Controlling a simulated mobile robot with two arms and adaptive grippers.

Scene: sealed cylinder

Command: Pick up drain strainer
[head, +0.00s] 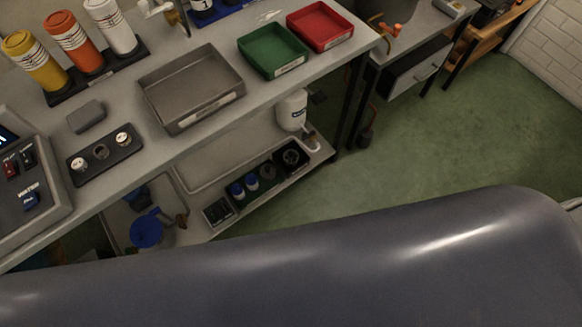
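I cannot single out the drain strainer for certain. A dark round piece (101,151) sits in the middle of a small black holder on the bench, between two light round pieces (78,164) and (123,139). On the lower shelf, another dark round piece (291,157) sits in a black tray; its details are too small to tell. Neither of my grippers shows in the head view.
The bench (225,122) holds a grey metal tray (150,116), a green tray (273,71), a red tray (320,46), several bottles and a control panel (52,183). A white jug (291,112) stands below. A large grey curved surface (300,270) fills the foreground. Green floor is open at right.

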